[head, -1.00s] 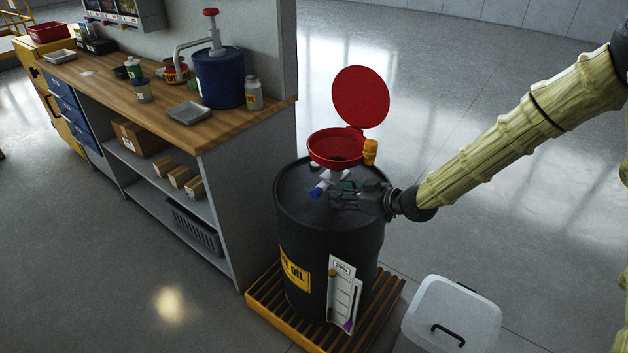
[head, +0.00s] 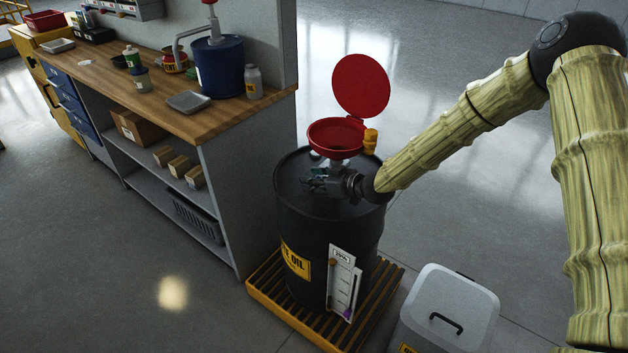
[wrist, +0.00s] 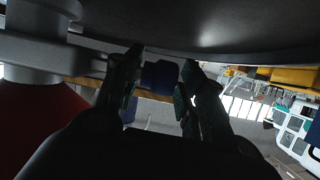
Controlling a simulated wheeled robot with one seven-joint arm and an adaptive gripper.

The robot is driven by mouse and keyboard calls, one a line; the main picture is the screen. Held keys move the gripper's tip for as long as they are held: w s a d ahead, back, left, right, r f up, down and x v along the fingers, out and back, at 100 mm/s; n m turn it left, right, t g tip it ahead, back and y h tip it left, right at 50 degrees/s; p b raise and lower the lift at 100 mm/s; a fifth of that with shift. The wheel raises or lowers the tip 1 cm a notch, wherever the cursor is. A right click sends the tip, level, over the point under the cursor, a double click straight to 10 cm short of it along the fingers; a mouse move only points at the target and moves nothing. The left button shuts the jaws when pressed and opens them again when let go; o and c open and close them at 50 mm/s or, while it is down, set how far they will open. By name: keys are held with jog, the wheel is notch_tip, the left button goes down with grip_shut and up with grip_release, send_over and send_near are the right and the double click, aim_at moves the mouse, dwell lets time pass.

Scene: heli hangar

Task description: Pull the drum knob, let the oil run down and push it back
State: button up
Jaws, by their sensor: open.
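The black oil drum (head: 320,225) stands upright with a red funnel (head: 337,135) on top, its round lid raised. My gripper (head: 312,183) is low over the drum top, beside the funnel's neck. In the wrist view, the dark blue knob (wrist: 160,76) lies between the two spread fingers of my gripper (wrist: 160,64), with a gap at least on the right side. A grey valve body (wrist: 45,45) and the funnel's red side (wrist: 40,125) show at left there. The gripper hides the knob in the head view.
The drum stands on a yellow slatted pallet (head: 265,300). A white gauge board (head: 341,275) is on its front. A lidded grey bin (head: 450,305) stands at right front. A wooden-topped workbench (head: 150,85) with a blue pump can (head: 220,68) is at left.

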jog(key=shift+c, duration=0.5)
grip_shut()
jog(key=shift+s+a, duration=0.6)
jog(key=shift+s, duration=0.15)
jog(key=shift+s+a, duration=0.55)
jog(key=shift+s, duration=0.2)
jog(key=shift+s+f, duration=0.1)
jog(key=shift+f, duration=0.05)
jog(key=shift+a, duration=0.1)
jog(key=shift+c, duration=1)
grip_release()
jog(key=shift+s, duration=0.1)
jog(key=o, duration=0.3)
jog(key=shift+s+a, duration=0.1)
jog(key=shift+a, duration=0.05)
